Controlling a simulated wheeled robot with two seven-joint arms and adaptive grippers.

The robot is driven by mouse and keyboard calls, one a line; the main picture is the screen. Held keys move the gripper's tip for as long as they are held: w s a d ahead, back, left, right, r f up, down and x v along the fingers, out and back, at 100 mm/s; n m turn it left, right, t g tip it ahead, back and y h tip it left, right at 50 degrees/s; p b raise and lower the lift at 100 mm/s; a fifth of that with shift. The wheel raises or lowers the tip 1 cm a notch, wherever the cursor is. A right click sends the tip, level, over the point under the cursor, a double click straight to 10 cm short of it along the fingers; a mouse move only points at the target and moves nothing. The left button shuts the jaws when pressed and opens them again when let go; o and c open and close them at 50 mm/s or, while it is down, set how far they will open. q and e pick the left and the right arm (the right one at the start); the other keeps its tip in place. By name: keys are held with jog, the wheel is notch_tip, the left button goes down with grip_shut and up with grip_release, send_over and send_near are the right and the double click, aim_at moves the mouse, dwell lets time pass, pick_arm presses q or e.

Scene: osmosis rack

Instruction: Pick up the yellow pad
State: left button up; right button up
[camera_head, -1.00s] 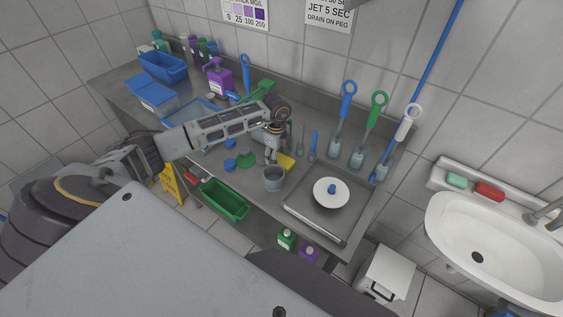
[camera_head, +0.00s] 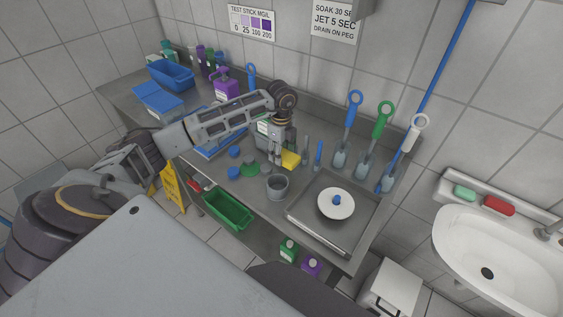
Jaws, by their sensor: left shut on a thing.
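The yellow pad (camera_head: 290,160) shows at the lower end of my left gripper (camera_head: 284,155), near the middle of the steel counter. My left gripper points down and is shut on the pad. The fingers and wrist hide part of the pad. The pad appears a little above the counter, behind the grey metal cup (camera_head: 277,187). My right gripper is not in view.
A tray with a white disc (camera_head: 336,204) lies to the right. Blue, green and white-handled tools (camera_head: 380,125) stand behind it. Green (camera_head: 249,169) and blue pieces lie left of the cup. A labelled container (camera_head: 264,130) stands behind my gripper.

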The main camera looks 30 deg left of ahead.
pick_arm(q)
notch_tip(320, 180, up, 11)
jog(key=b, duration=0.1)
dwell(0.3)
dwell(0.4)
jog(key=shift+o, duration=1)
jog(key=shift+c, duration=1.3)
jog(key=shift+s+f, duration=0.1)
